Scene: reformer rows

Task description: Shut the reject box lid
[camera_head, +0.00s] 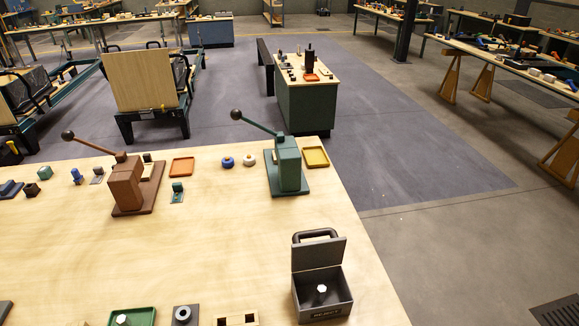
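The reject box (323,300) is a dark grey box near the front right of the wooden table. Its lid (318,254) stands up, open, at the back of the box, with a handle on its far side. A light-topped peg-like piece (321,290) is inside the box. A label on its front is too small to read surely. Neither of my grippers shows in the head view.
The wooden table (230,225) is clear left of the box. A green lever press (287,165) and a brown lever press (127,185) stand farther back. A green tray (133,317), a grey block (185,315) and a wooden block (237,319) lie along the front edge.

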